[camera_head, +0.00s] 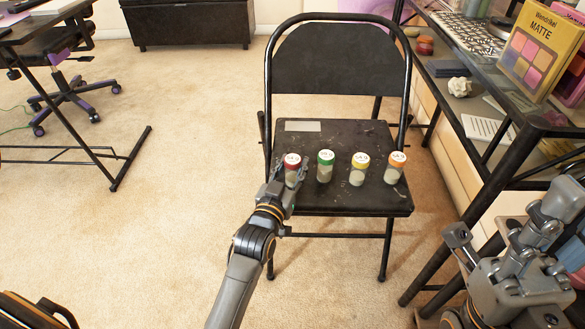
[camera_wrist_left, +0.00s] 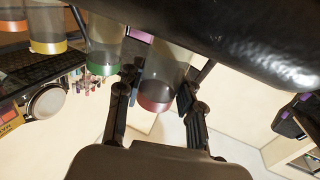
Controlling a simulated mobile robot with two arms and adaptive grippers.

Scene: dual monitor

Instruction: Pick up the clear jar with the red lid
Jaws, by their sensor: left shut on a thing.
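The clear jar with the red lid (camera_head: 292,171) stands upright at the left end of a row of jars on the black folding chair's seat (camera_head: 335,140). My left gripper (camera_head: 291,176) is shut on this jar, a finger on either side. In the left wrist view, which looks upside down, the red-lidded jar (camera_wrist_left: 162,85) sits between the two dark fingers (camera_wrist_left: 157,95). I cannot tell whether its base touches the seat.
Jars with a green lid (camera_head: 325,166), a yellow lid (camera_head: 358,169) and an orange lid (camera_head: 395,168) stand to the right on the seat. A cluttered desk (camera_head: 510,140) is at the right. Another table (camera_head: 60,35) is at the left. Carpet between is clear.

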